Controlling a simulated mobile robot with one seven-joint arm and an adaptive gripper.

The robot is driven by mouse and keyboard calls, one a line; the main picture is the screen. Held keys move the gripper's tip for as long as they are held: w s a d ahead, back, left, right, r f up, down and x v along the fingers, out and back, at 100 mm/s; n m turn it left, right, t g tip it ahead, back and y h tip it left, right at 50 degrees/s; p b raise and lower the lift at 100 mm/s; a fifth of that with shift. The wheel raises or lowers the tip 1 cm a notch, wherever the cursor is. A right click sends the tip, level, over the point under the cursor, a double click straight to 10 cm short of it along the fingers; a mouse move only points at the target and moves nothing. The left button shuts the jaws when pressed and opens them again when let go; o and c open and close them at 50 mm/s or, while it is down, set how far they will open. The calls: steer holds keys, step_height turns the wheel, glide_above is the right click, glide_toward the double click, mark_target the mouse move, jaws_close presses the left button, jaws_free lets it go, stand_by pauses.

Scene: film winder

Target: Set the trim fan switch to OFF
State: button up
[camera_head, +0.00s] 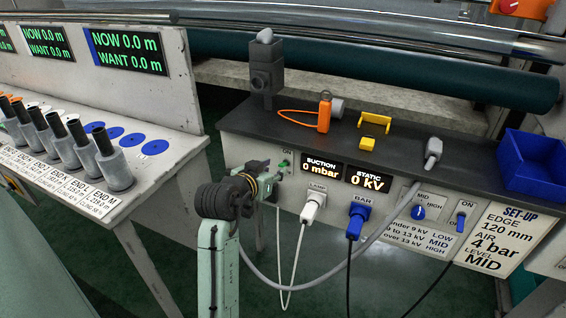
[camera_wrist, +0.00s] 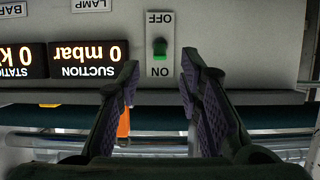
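A small green toggle switch (camera_head: 284,164) sits on the front panel of the bench, left of the SUCTION display. In the wrist view, which is upside down, the green switch (camera_wrist: 159,47) stands between an OFF label above and an ON label below. No trim fan name is readable beside it, and I cannot tell clearly which way its lever points. My gripper (camera_head: 272,179) is just in front of the panel near this switch. In the wrist view my gripper (camera_wrist: 160,64) is open and empty, its fingers either side of the switch and apart from it.
The SUCTION display (camera_head: 321,167) reads 0 mbar and the STATIC display (camera_head: 367,180) 0 kV. A white plug (camera_head: 312,207), a blue plug (camera_head: 357,219), a blue knob (camera_head: 418,212) and a blue switch (camera_head: 461,222) are to the right. Cables hang below.

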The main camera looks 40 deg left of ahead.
mark_target(280, 166)
steer(key=p+x, duration=0.1)
steer(key=x, duration=0.4)
steer(key=shift+w+a, duration=0.1)
steer(key=shift+w, duration=0.25)
steer(key=shift+c, duration=0.3)
jaws_close()
